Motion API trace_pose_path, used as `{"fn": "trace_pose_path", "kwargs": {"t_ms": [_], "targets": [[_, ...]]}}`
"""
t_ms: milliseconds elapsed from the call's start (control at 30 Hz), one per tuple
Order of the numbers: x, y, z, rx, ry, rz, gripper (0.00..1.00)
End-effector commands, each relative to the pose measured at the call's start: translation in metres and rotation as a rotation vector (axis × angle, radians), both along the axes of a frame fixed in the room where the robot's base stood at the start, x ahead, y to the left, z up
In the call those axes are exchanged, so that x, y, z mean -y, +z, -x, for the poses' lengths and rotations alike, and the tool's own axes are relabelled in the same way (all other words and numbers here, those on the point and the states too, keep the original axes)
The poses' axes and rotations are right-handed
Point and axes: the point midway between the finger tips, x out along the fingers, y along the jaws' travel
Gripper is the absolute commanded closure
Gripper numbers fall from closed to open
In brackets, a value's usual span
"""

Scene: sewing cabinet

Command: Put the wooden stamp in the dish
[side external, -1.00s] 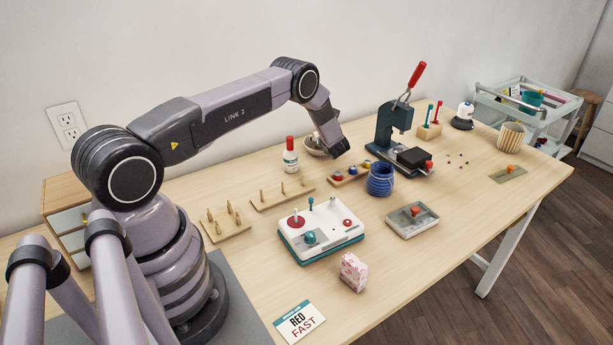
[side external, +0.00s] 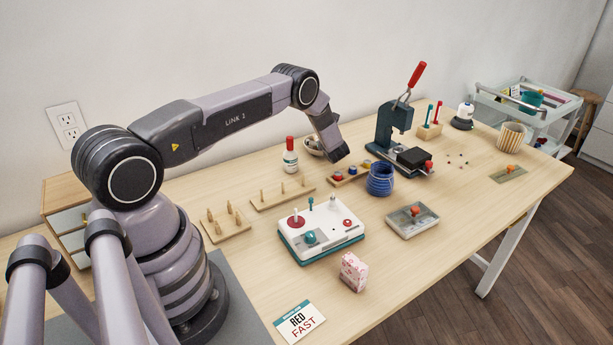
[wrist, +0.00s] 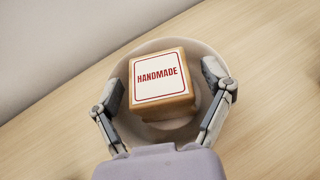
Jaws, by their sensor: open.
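The wooden stamp (wrist: 158,80) is a square block with a white "HANDMADE" label edged in red on its upper face. In the wrist view it lies within the outline of the pale round dish (wrist: 178,130), slightly tilted. My gripper (wrist: 164,84) is open, with one finger on each side of the stamp and a gap visible at both sides. In the side external view my gripper (side external: 336,148) is beside and partly over the dish (side external: 312,147) near the wall. The stamp cannot be made out clearly there.
A glue bottle with a red cap (side external: 290,156) stands just left of the dish. A spool tray (side external: 350,175), a blue jar (side external: 380,180) and a press with a red lever (side external: 392,128) stand to the right. The table's front middle holds a white control box (side external: 320,232).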

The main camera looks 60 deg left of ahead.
Motion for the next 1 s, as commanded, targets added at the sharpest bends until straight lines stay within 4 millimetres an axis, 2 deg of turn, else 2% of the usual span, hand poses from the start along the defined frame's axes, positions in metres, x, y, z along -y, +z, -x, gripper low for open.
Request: {"fn": "trace_pose_path", "kwargs": {"t_ms": [167, 500, 633, 767, 867, 967, 1000], "targets": [[0.011, 0.007, 0.003, -0.001, -0.001, 0.002, 0.20], [0.073, 0.036, 0.029, -0.001, -0.005, 0.000, 0.20], [0.090, 0.043, 0.037, -0.001, -0.003, 0.000, 0.20], [0.100, 0.049, 0.041, 0.003, 0.001, -0.001, 0.20], [0.102, 0.069, 0.043, 0.034, 0.037, 0.012, 0.20], [0.102, 0.115, 0.050, 0.116, 0.133, 0.053, 0.20], [0.103, 0.140, 0.056, 0.163, 0.187, 0.080, 0.20]]}}
